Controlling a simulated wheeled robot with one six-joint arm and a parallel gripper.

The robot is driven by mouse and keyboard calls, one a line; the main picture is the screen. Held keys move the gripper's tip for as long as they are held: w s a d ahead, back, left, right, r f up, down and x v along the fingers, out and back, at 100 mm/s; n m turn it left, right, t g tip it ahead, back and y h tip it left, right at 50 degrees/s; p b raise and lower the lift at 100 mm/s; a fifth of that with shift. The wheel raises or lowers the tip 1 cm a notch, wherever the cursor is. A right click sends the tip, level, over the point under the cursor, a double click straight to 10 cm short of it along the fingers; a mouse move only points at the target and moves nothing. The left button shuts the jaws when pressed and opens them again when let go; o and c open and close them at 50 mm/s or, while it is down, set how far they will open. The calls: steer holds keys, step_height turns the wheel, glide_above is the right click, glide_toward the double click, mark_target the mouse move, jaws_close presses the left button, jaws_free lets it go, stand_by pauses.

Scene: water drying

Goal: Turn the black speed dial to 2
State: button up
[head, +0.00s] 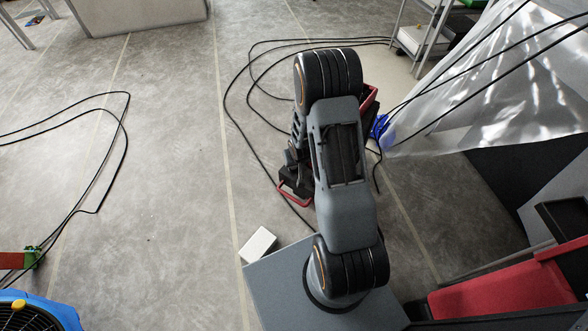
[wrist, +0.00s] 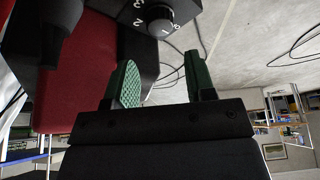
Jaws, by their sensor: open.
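The black speed dial (wrist: 159,18) is a round knob on a dark panel at the top of the wrist view. White numerals 2 and 3 show to its left, and another numeral to its right is hard to read. A pale mark is on the knob's near side; I cannot tell the exact setting. My gripper (wrist: 160,62) is open, with its two green-padded fingers apart and nothing between them. The dial lies ahead of the fingertips, apart from them. In the head view my arm hides the gripper and the dial.
A red surface (wrist: 65,85) with black parts fills the left of the wrist view. In the head view, black cables (head: 232,100) loop over the floor, a white box (head: 258,245) is near my base, and a translucent sheet (head: 495,95) hangs at right.

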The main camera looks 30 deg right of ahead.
steer(key=b+x, duration=0.2)
steer(key=x, duration=0.6)
steer(key=shift+f+b, duration=0.3)
steer(key=shift+c, duration=0.3)
steer(key=shift+r, duration=0.1)
steer(key=c, duration=0.6)
